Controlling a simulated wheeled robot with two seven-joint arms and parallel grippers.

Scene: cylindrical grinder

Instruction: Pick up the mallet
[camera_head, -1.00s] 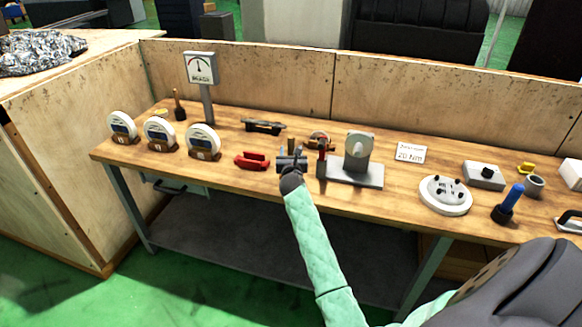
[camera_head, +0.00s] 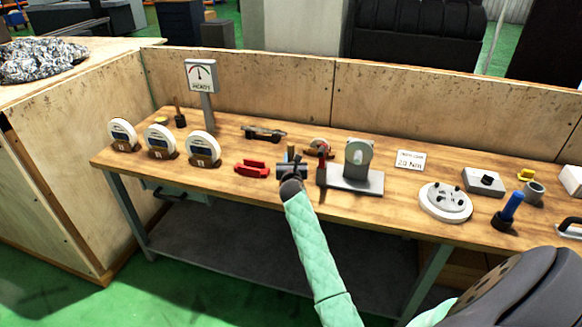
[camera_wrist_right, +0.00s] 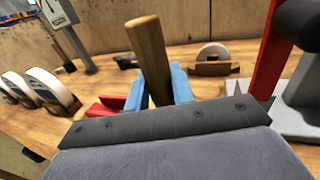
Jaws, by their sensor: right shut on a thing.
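The mallet shows as a wooden handle (camera_wrist_right: 149,62), standing slightly tilted in the right wrist view. In the head view the handle (camera_head: 291,150) is small, at the front middle of the bench. My right gripper (camera_head: 291,160) reaches it from the front edge. In the right wrist view its blue fingers (camera_wrist_right: 160,92) are on both sides of the handle, shut on it. The mallet's lower part is hidden behind the gripper body, so I cannot tell whether it touches the bench. My left gripper is not in view.
A red block (camera_head: 251,169) lies close left of the gripper. A red upright piece (camera_head: 323,160) and a grey stand (camera_head: 358,178) are close right. A white disc (camera_head: 445,201) and blue-handled tool (camera_head: 511,208) are right.

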